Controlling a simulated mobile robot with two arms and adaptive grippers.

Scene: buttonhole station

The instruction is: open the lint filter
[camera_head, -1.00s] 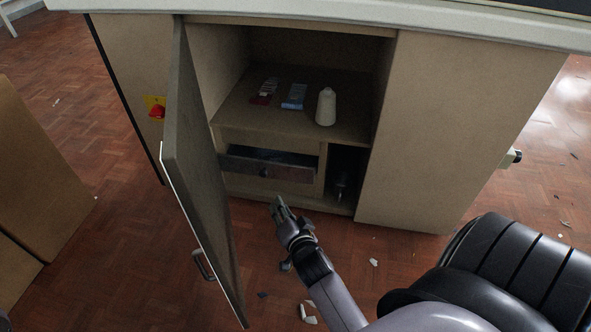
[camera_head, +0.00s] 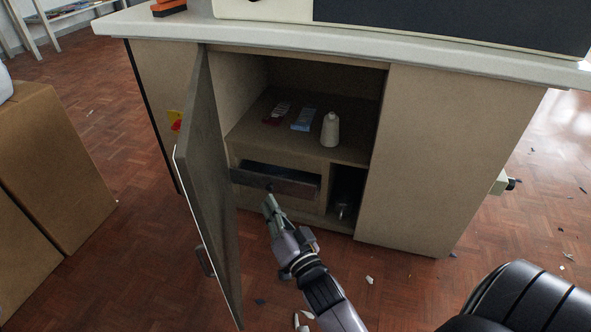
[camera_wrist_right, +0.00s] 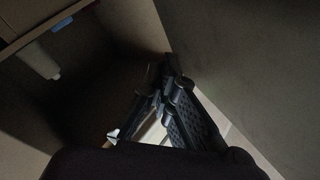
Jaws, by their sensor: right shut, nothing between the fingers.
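The lint filter appears to be the dark drawer (camera_head: 290,187) low in the open cabinet; it stands partly out, its inside showing above the front. A small round knob (camera_head: 269,186) is on its front. My right gripper (camera_head: 268,202) is just below the knob in the head view, shut and empty; I cannot tell whether it touches the drawer. The right wrist view shows its dark fingers (camera_wrist_right: 168,98) together, with the drawer not clearly identifiable. My left gripper is not in view.
The cabinet door (camera_head: 207,180) stands open left of my arm. A dark compartment (camera_head: 347,185) is right of the drawer. Cardboard boxes (camera_head: 60,165) stand at left.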

